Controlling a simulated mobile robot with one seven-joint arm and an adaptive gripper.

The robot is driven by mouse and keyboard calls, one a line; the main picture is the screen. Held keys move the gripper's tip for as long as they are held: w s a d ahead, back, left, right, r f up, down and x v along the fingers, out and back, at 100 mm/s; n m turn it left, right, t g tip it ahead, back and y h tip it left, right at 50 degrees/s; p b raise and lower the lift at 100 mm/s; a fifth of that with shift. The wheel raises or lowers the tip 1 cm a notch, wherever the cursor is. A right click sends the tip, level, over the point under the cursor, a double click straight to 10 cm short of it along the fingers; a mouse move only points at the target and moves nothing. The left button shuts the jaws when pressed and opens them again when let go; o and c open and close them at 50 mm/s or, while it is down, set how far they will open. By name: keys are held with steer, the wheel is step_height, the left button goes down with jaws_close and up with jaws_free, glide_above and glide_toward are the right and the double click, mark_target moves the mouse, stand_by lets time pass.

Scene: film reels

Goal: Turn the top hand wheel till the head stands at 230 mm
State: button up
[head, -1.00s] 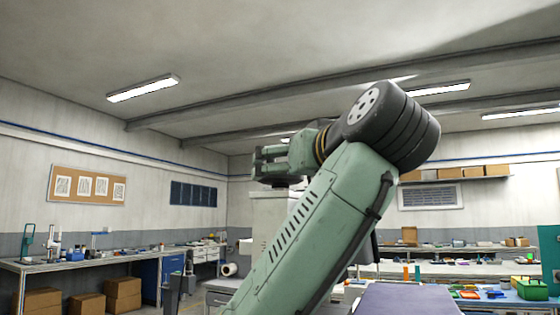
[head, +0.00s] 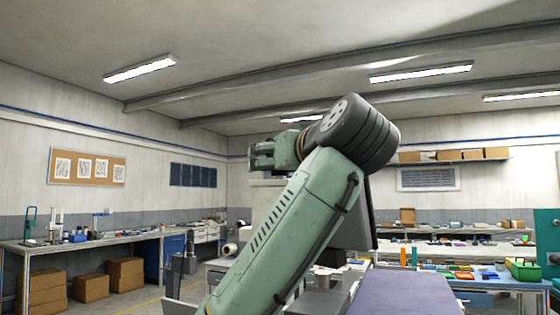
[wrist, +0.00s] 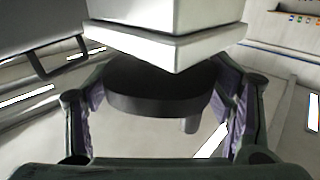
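In the head view my gripper (head: 262,155) is at the upper middle, beside a pale part of the machine (head: 268,182). The wheel and any height scale cannot be made out there.
A workbench (head: 85,245) with small tools runs along the left wall, with cardboard boxes (head: 90,288) below. A purple-topped surface (head: 405,295) lies at the front right. Benches with trays and a green box (head: 525,270) stand at the right.

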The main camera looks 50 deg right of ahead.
steer(key=c, duration=0.7)
steer(key=shift+m+g+h, duration=0.3)
steer(key=shift+h, duration=0.1)
steer(key=m+g+h, duration=0.2)
steer(key=h, duration=0.1)
steer(key=shift+m+b, duration=0.3)
steer(key=shift+b, duration=0.1)
steer(key=m+g+h, duration=0.2)
steer(key=g, duration=0.1)
steer(key=m+g+h, duration=0.2)
steer(key=m+g, duration=0.1)
steer(key=g, duration=0.1)
steer(key=shift+g+h+p, duration=0.3)
steer(key=shift+p, duration=0.05)
steer(key=m+g, duration=0.3)
steer(key=g, duration=0.2)
steer(key=m+g, duration=0.3)
steer(key=g, duration=0.2)
steer(key=shift+r+m, duration=0.1)
steer(key=shift+m, duration=0.3)
steer(key=m+g+y, duration=0.2)
steer(key=m+g, duration=0.2)
steer(key=g, duration=0.2)
steer(key=shift+m+g+y, duration=0.7)
steer(key=shift+y, duration=0.1)
